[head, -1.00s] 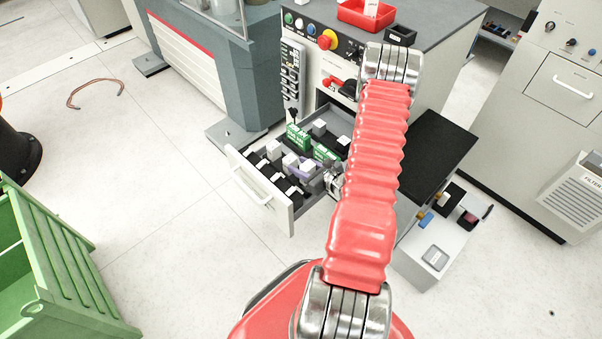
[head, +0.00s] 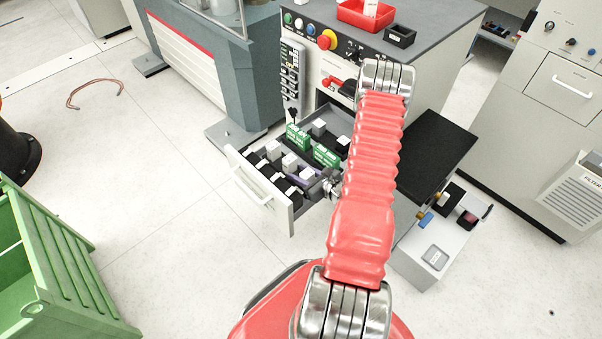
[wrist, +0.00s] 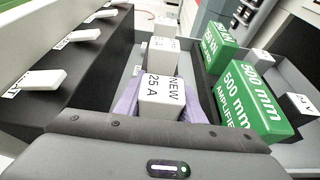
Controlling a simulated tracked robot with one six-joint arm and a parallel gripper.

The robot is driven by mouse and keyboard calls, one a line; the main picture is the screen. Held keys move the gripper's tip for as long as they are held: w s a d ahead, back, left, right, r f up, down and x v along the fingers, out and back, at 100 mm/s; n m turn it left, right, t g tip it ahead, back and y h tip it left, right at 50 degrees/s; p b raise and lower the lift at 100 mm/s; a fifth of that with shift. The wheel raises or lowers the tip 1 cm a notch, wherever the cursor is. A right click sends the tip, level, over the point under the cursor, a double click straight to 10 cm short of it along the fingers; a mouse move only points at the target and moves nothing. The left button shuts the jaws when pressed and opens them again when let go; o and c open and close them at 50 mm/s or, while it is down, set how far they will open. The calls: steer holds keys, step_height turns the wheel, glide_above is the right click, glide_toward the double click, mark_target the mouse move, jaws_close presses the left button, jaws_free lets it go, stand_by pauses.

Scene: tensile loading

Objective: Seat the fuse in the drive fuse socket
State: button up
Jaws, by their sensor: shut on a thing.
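The fuse, a white block marked NEW 25 A (wrist: 162,97), stands over a purple lining in the open drawer (head: 262,192). In the wrist view it rises right beyond the grey edge of my gripper (wrist: 160,130). My gripper (head: 331,184) is low at the drawer's right side in the head view and is shut on the fuse. The fingertips and the fuse's lower part are hidden. A second white block (wrist: 161,58) stands behind the fuse. I cannot pick out the drive fuse socket with certainty; a panel (head: 345,65) with buttons and a red lever is above the drawer.
A red tray (head: 362,16) and a small black box (head: 399,35) sit on the cabinet top. A green crate (head: 50,260) stands lower left; floor between is clear.

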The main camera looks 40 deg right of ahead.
steer(key=o, duration=1.1)
steer(key=shift+s+f, duration=0.1)
steer(key=shift+f, duration=0.1)
steer(key=shift+r, duration=0.15)
steer(key=v, duration=1.2)
steer(key=shift+r, duration=0.2)
